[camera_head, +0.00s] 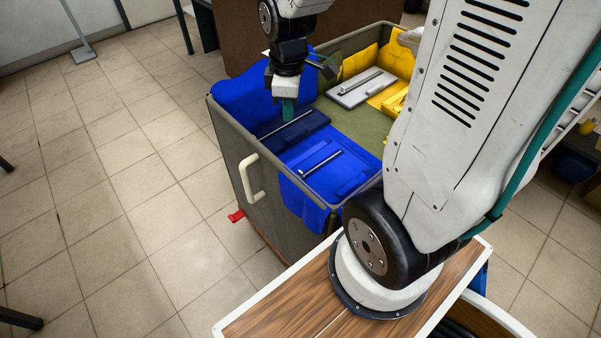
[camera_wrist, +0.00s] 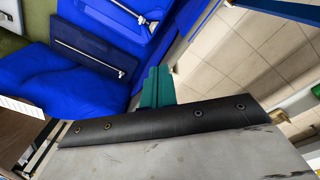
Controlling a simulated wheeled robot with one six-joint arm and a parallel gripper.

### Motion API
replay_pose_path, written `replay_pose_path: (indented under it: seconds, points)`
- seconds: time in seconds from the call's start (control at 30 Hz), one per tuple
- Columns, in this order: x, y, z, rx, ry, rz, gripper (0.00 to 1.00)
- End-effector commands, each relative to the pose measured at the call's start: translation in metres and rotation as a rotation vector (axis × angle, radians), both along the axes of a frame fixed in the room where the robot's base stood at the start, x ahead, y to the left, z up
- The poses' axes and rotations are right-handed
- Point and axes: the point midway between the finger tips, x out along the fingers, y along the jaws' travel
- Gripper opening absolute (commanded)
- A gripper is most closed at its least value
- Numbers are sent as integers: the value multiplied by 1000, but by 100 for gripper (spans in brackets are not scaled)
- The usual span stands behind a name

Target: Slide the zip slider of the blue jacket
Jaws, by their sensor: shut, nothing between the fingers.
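Blue fabric, apparently the blue jacket (camera_head: 240,93), drapes over the left end of a bin; it also shows in the wrist view (camera_wrist: 75,100). A dark navy flat piece (camera_head: 275,139) with a thin silver strip lies against it, also in the wrist view (camera_wrist: 75,60). A brighter blue flat piece (camera_head: 345,178) with a similar strip lies nearer; it shows at the top of the wrist view (camera_wrist: 105,12). Small pale ends on the strips may be sliders, but I cannot tell. My gripper (camera_head: 288,108), with teal fingers, is shut and empty above the navy piece.
The grey bin (camera_head: 228,146) has a cream handle (camera_head: 248,177) and a red part low on its side. Yellow fabric (camera_head: 361,62) and a pale grey flat piece (camera_head: 350,96) lie at its far end. A green bare patch (camera_head: 350,126) shows between.

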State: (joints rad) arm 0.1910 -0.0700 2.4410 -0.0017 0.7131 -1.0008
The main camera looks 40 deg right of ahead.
Motion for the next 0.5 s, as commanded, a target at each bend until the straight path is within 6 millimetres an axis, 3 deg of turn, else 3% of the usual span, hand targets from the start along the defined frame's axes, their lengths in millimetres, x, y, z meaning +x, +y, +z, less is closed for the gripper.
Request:
replay_pose_path:
  seconds: [0.1, 0.3, 0.5]
  points:
    - [20, -23, -53, -3, 29, 176, 0]
    - [37, -57, -142, -7, 50, 480, 0]
    - [36, -78, -205, -8, 58, 688, 0]
